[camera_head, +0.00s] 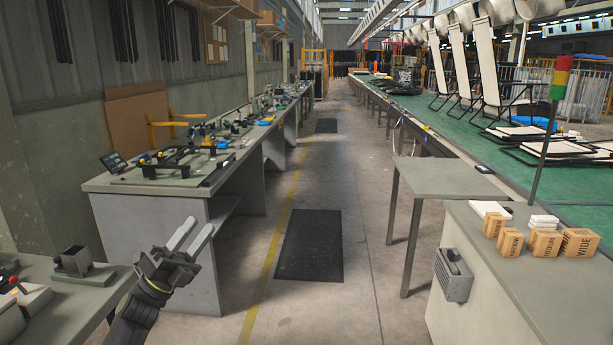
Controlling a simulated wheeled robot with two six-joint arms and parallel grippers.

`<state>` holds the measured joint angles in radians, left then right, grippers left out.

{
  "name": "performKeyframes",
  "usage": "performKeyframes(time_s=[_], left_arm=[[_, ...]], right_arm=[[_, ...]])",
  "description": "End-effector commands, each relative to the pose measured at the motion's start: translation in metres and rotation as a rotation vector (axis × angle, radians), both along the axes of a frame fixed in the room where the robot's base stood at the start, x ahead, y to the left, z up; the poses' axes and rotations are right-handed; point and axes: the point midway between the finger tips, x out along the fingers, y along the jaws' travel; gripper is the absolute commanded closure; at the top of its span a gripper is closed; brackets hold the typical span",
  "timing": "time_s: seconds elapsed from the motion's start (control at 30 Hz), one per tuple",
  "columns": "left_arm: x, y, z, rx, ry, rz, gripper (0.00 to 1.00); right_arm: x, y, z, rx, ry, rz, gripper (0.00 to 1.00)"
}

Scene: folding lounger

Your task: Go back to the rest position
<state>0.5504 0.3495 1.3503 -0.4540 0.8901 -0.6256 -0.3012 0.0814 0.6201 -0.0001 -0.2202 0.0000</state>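My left gripper (191,235) shows at the lower left of the head view, its arm coming up from the bottom edge. Its two pale fingers point up and to the right and stand apart, with nothing visible between them. In the picture it lies in front of the near end of the left workbench (158,244); I see no contact with it. My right gripper is not in view. White loungers (484,55) with dark frames stand raised on the green line (450,107) at the right, far from my gripper.
A clear aisle with a dark mat (310,246) runs ahead. A grey side table (446,178) stands right of it. A near right counter (520,262) holds several cardboard boxes (545,243). A low left bench (70,300) carries a small metal fixture (78,262).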

Motion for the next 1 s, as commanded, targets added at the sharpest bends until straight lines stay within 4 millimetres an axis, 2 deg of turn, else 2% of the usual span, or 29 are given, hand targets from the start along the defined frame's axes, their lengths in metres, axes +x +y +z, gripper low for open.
performKeyframes(time_s=[0.13, 0.27, 0.4, 0.6, 0.7, 0.83, 0.9, 0.97, 1.0], left_arm=[[0.042, 0.034, -0.006, -0.233, 0.291, 0.033, 0.60], [0.073, 0.064, -0.024, -0.454, 0.538, 0.049, 0.60], [0.098, 0.091, -0.056, -0.699, 0.792, 0.057, 0.60], [0.115, 0.115, -0.113, -1.042, 1.117, 0.070, 0.60], [0.102, 0.124, -0.189, -1.089, 1.224, 0.145, 0.60], [0.075, 0.134, -0.278, -1.133, 1.346, 0.242, 0.60], [0.054, 0.139, -0.328, -1.157, 1.414, 0.296, 0.60], [0.033, 0.142, -0.369, -1.177, 1.472, 0.344, 0.60], [0.018, 0.143, -0.396, -1.190, 1.512, 0.377, 0.60]], right_arm=[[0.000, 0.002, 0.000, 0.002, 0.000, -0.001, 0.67], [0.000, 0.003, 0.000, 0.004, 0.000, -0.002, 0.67], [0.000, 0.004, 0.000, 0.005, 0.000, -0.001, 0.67], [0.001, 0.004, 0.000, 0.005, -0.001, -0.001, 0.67], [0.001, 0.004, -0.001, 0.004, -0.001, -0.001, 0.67], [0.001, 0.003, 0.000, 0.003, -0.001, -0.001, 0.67], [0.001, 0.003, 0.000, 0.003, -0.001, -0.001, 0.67], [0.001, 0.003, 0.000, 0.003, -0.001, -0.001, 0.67], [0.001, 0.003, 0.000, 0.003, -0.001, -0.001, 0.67]])
